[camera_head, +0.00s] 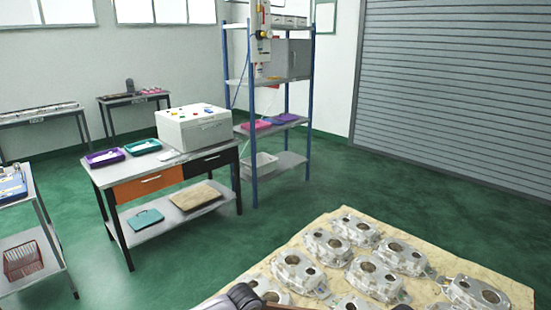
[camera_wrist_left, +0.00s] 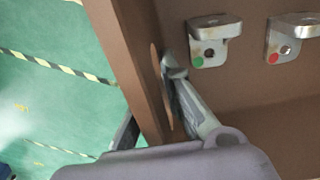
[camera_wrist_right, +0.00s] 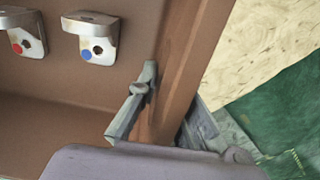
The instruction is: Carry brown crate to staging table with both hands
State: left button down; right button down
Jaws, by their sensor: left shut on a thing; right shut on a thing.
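The brown crate shows in the left wrist view (camera_wrist_left: 118,35) and the right wrist view (camera_wrist_right: 188,50). My left gripper (camera_wrist_left: 152,98) is shut on one side wall, with one finger inside the crate and one outside. My right gripper (camera_wrist_right: 172,95) is shut on the opposite wall in the same way. Metal brackets with a green dot (camera_wrist_left: 208,45) and a red dot (camera_wrist_left: 290,45) are inside the crate. The crate does not show clearly in the head view. Several tables stand in the room; which one is the staging table I cannot tell.
A table (camera_head: 165,166) with drawers holds a white box (camera_head: 194,128) and trays. A blue-post shelf rack (camera_head: 283,163) stands beside it. A pallet (camera_head: 318,226) of aluminium castings (camera_head: 300,270) lies close at lower right. Green floor (camera_head: 205,250) is open between table and pallet.

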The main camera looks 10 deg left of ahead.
aim_at(129, 166)
jog(key=u, duration=0.45)
jog(key=j+u, duration=0.15)
jog(key=u, duration=0.8)
jog(key=j+u, duration=0.15)
jog(key=u, duration=0.8)
jog(key=i+j+u, duration=0.1)
jog(key=u, duration=0.25)
jog(key=i+j+u, duration=0.1)
jog(key=u, duration=0.25)
jog(key=i+z, duration=0.1)
jog(key=i+l+z, duration=0.15)
jog(key=i+z, duration=0.8)
jog(key=i, duration=0.4)
jog(key=i+z, duration=0.2)
jog(key=i, duration=0.35)
jog(key=i+j+z, duration=0.15)
jog(key=i, duration=0.4)
jog(key=i+j+z, duration=0.2)
jog(key=i, duration=0.3)
jog(key=i+z, duration=0.7)
jog(key=i+j+z, duration=0.1)
jog(key=i+z, duration=0.25)
jog(key=i, duration=0.1)
